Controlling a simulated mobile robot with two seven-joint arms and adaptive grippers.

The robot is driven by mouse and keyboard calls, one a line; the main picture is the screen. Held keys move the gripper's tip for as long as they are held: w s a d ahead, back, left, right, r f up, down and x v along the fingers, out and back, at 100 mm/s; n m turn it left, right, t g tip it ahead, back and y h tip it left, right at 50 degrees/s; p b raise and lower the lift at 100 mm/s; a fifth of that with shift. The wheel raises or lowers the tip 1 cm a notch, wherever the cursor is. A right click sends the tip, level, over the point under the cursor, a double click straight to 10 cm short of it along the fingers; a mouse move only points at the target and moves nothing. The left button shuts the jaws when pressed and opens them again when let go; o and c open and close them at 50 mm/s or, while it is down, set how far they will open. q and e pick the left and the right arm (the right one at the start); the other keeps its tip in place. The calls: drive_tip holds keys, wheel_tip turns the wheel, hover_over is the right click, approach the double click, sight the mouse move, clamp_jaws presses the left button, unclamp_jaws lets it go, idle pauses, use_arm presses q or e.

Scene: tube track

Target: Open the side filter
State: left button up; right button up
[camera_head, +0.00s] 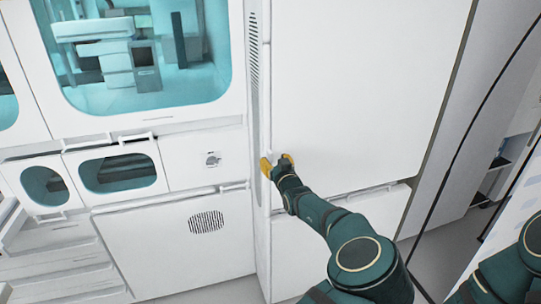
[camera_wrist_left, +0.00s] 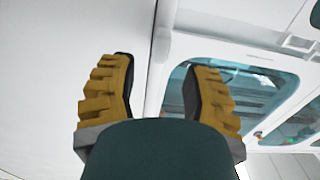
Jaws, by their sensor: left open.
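A tall white panel (camera_head: 360,85) fills the middle right of the head view. Its left side is a narrow upright strip with a slotted vent (camera_head: 254,48). Which part is the side filter, I cannot tell for sure. My left gripper (camera_head: 277,164) is open at the lower part of the panel's left edge. In the left wrist view its yellow fingers (camera_wrist_left: 158,75) stand wide apart, with a white upright edge (camera_wrist_left: 158,60) showing between them. I see nothing held, and contact cannot be told. My right gripper is out of view.
To the left stands a white cabinet with a big teal window (camera_head: 150,98), two small-windowed drawers (camera_head: 120,175) and a lower door with a round grille (camera_head: 206,222). A lower white panel (camera_head: 300,262) is partly behind my arm. A dark cable (camera_head: 470,130) hangs at the right.

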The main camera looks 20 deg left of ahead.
sight(271, 156)
use_arm(q)
drive_tip(key=shift+x, duration=2.65)
drive_tip(key=shift+s, duration=0.1)
clamp_jaws()
